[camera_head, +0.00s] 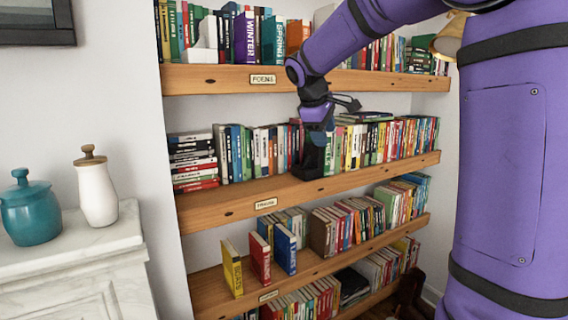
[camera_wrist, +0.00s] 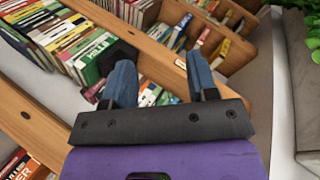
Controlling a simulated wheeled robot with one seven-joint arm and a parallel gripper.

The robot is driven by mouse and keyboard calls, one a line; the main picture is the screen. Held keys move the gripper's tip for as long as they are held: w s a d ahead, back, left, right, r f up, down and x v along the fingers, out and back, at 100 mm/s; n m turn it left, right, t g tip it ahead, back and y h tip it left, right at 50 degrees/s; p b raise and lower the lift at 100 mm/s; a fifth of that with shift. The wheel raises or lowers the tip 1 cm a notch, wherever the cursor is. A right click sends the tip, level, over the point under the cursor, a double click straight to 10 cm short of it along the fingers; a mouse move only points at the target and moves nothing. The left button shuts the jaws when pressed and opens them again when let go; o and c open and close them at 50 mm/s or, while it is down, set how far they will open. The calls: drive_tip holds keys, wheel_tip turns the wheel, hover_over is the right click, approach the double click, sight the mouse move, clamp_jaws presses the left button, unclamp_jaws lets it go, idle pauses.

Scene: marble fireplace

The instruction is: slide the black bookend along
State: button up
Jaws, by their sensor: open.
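The black bookend (camera_head: 305,173) stands on the second shelf from the top, in a gap in the book row. My gripper (camera_head: 316,152) hangs down over it from above and hides much of it. In the wrist view my gripper (camera_wrist: 160,68) shows two blue fingers spread apart with nothing seen held between them. The dark bookend (camera_wrist: 116,54) is beside the left fingertip there, close to a green book. I cannot tell whether finger and bookend touch.
Books stand on both sides of the gap, with a flat stack of books (camera_head: 194,160) at the left end. The shelf above (camera_head: 225,78) runs close behind my wrist. A bare strip of shelf (camera_head: 235,196) lies in front of the books. A white mantel (camera_head: 85,245) is at left.

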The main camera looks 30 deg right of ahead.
drive_tip(key=w+d+f+n+g+h, duration=0.1)
drive_tip(key=w+d, duration=0.2)
drive_tip(key=w, duration=0.2)
drive_tip(key=w+d+f+n+h, duration=0.1)
drive_tip(key=w+d+h, duration=0.1)
drive_tip(key=w, duration=0.3)
drive_tip(key=n+h, duration=0.9)
drive_tip(key=n, duration=0.1)
approach(308, 157)
drive_tip(key=shift+s+a+r, duration=0.2)
drive_tip(key=shift+s+a, duration=0.2)
drive_tip(key=shift+a, duration=0.4)
drive_tip(key=shift+w+a+f+h, duration=0.25)
drive_tip(key=shift+w+f+h, duration=0.05)
drive_tip(key=shift+w+f, duration=0.1)
drive_tip(key=d, duration=1.1)
drive_tip(key=shift+w, duration=0.3)
drive_tip(key=shift+a, duration=0.1)
clamp_jaws()
